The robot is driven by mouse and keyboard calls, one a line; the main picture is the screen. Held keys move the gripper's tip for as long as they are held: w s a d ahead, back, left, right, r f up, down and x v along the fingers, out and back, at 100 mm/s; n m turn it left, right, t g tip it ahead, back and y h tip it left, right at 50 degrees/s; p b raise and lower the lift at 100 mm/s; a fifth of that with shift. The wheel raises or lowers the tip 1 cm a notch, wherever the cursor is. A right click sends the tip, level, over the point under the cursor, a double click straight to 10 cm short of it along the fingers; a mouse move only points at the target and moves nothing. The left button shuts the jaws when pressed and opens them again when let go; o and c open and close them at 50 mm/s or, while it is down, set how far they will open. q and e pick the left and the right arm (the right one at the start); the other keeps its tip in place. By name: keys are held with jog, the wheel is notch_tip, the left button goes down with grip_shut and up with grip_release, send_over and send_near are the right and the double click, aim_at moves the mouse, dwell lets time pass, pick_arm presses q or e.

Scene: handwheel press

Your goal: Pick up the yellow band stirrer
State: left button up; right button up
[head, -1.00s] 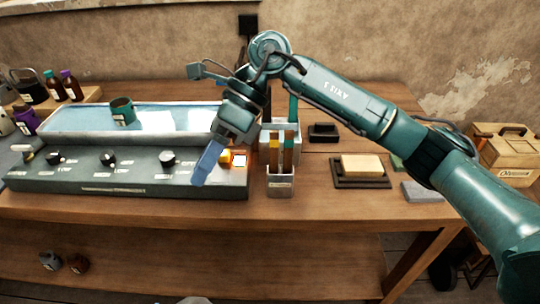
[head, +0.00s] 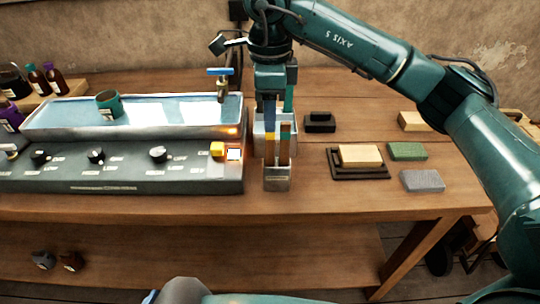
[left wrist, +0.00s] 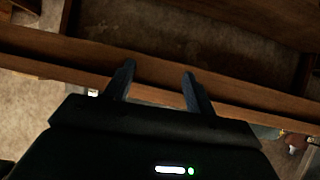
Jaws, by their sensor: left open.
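The yellow band stirrer (head: 270,137) stands upright in a small grey metal holder (head: 277,181) on the table, right of the control panel. My left gripper (left wrist: 158,82) is open and empty in the left wrist view, by a wooden edge.
A grey box (head: 262,147) stands close behind the holder. A water-filled basin (head: 60,132) with a blue-handled tap (head: 222,84) and a knobbed panel (head: 120,176) are left. A block on a dark tray (head: 345,177) and sponges (head: 422,181) lie right.

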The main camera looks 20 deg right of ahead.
jog(key=p, duration=0.1)
send_over(270, 158)
notch_tip(270, 158, down, 5)
jog(key=shift+w+d+f, duration=0.1)
jog(key=shift+w, duration=0.15)
grip_shut()
